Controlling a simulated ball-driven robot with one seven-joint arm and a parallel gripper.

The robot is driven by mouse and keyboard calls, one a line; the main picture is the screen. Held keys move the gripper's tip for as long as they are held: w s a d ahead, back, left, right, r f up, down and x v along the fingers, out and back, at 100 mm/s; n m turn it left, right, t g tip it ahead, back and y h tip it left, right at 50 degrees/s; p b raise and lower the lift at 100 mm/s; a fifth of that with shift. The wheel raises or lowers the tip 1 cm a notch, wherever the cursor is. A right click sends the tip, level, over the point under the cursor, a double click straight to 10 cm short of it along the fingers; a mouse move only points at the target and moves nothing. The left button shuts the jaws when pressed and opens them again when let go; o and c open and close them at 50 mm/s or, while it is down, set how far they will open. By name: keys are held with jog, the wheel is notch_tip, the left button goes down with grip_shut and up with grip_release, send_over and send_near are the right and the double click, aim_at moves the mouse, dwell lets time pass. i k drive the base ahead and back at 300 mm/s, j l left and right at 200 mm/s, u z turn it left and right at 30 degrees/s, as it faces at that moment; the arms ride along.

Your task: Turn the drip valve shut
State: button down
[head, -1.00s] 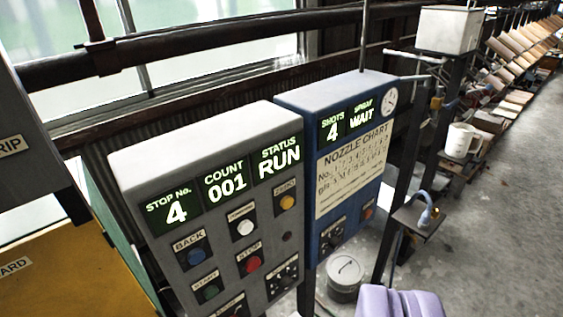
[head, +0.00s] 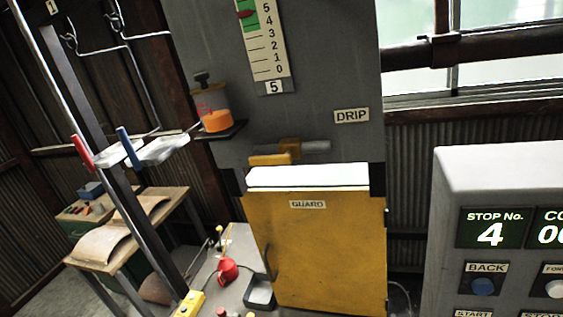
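The drip valve (head: 275,157) sits on the grey panel below the DRIP label (head: 351,116), left of centre in the head view. It has a yellow body and a yellow handle that extends to the left. A short grey pipe (head: 315,147) runs from it to the right. The handle looks roughly in line with the pipe, but the angle makes this hard to tell. My gripper is not in view, and nothing touches the valve.
A yellow GUARD panel (head: 318,250) stands directly below the valve. A cup with orange liquid (head: 213,118) sits on a bracket to its left. The grey control box (head: 490,170) is at right.

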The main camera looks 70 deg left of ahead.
aim_at(286, 160)
jog(key=u, duration=1.55)
